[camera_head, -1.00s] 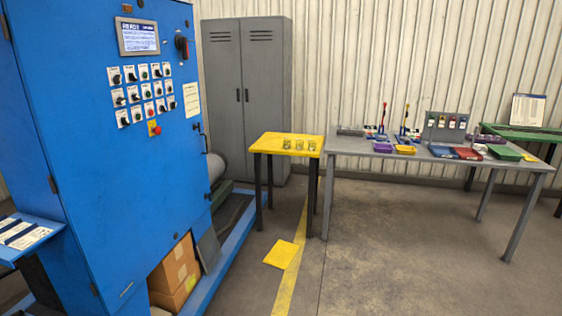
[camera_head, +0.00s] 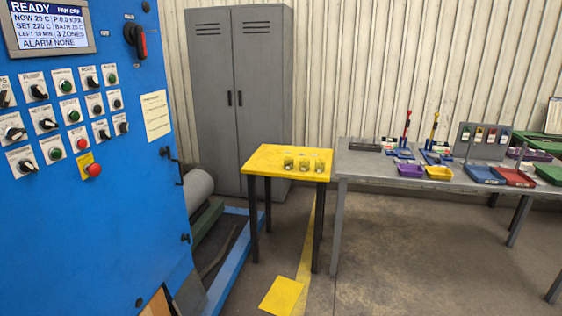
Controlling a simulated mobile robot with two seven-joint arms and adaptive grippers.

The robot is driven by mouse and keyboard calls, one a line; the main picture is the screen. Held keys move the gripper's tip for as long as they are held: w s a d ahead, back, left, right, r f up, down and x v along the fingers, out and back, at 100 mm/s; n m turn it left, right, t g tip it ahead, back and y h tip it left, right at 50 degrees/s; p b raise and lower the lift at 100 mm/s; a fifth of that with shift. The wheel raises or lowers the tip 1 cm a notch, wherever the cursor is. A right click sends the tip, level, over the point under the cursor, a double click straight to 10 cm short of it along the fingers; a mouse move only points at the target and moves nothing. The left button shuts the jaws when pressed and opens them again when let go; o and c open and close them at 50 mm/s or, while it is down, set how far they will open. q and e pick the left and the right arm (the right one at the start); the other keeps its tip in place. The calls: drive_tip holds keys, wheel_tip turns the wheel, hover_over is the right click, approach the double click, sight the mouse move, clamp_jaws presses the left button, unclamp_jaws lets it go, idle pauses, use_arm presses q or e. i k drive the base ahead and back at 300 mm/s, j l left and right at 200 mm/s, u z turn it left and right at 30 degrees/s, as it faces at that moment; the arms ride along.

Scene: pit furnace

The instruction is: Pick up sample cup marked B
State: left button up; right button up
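Three small sample cups stand in a row on the yellow table: a left cup (camera_head: 288,163), a middle cup (camera_head: 304,164) and a right cup (camera_head: 319,166). They look greenish yellow, and their markings are too small to read, so I cannot tell which is B. The yellow table (camera_head: 265,158) stands beside the grey workbench, some way ahead of me. Neither of my grippers is in the head view.
The blue control cabinet (camera_head: 75,215) fills the left side. A grey locker (camera_head: 240,90) stands behind the yellow table. The grey workbench (camera_head: 365,170) on the right holds a purple tray (camera_head: 410,171), a yellow tray (camera_head: 439,173) and other trays. A yellow sheet (camera_head: 282,296) lies on otherwise open floor.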

sight(304, 163)
drive_tip(key=i, duration=1.65)
